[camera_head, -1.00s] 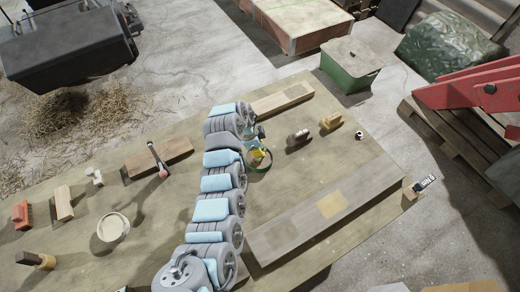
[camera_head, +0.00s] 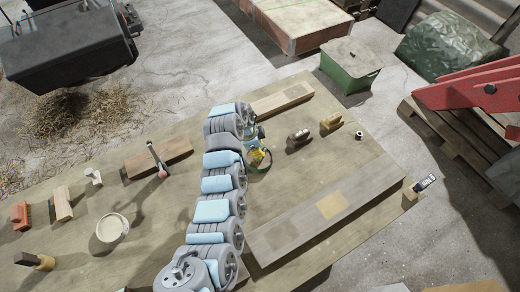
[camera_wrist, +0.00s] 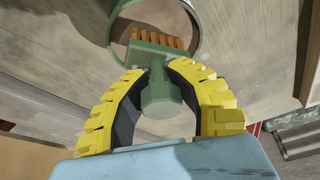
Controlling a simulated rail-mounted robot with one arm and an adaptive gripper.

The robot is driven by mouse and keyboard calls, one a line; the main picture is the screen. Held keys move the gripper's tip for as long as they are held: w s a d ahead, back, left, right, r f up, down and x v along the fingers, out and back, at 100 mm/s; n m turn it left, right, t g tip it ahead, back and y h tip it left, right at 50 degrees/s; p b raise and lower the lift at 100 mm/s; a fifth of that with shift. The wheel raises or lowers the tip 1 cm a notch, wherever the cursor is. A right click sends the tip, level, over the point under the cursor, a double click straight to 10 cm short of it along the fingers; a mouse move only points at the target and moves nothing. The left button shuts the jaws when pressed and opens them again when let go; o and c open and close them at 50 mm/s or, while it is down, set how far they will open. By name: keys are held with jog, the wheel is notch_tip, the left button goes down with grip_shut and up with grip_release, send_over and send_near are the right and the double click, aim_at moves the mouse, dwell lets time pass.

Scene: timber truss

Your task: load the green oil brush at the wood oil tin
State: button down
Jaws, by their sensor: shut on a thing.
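The green oil brush (camera_wrist: 160,95) is in my gripper (camera_wrist: 166,72); its yellow ridged fingers are closed around the green handle. In the wrist view the orange bristles (camera_wrist: 163,40) point away from me, inside the outline of a round green rim. This rim (camera_wrist: 198,38) appears to be the wood oil tin, cut off by the top of the view. I cannot tell whether the bristles touch the oil. In the head view my gripper (camera_head: 256,155) is over the green tin (camera_head: 262,172), which is partly hidden by it.
A pot with pale contents (camera_head: 112,227) stands at the left of the table. A long board (camera_head: 300,225) lies at the right. Small brown and yellow items (camera_head: 298,138) stand beyond the tin.

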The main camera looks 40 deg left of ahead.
dwell(0.4)
jog(key=shift+r+p, duration=0.3)
jog(key=shift+r, duration=3.2)
jog(key=shift+d, duration=0.1)
jog(key=w+d+r+n+p, duration=0.1)
jog(key=w+d+r, duration=0.25)
jog(key=d, duration=0.85)
jog(key=w+d+r+n+p, duration=0.2)
jog(key=w+d, duration=0.3)
jog(key=d, duration=0.6)
jog(key=s+d+n+y+p, duration=0.1)
jog(key=s+d+n, duration=0.1)
jog(key=s+d, duration=0.3)
jog(key=s+d+n+y, duration=0.1)
jog(key=s+d+n, duration=0.2)
jog(key=d, duration=0.7)
jog(key=shift+s+r+t+p, duration=0.35)
jog(key=shift+s+t, duration=0.05)
jog(key=shift+s, duration=0.55)
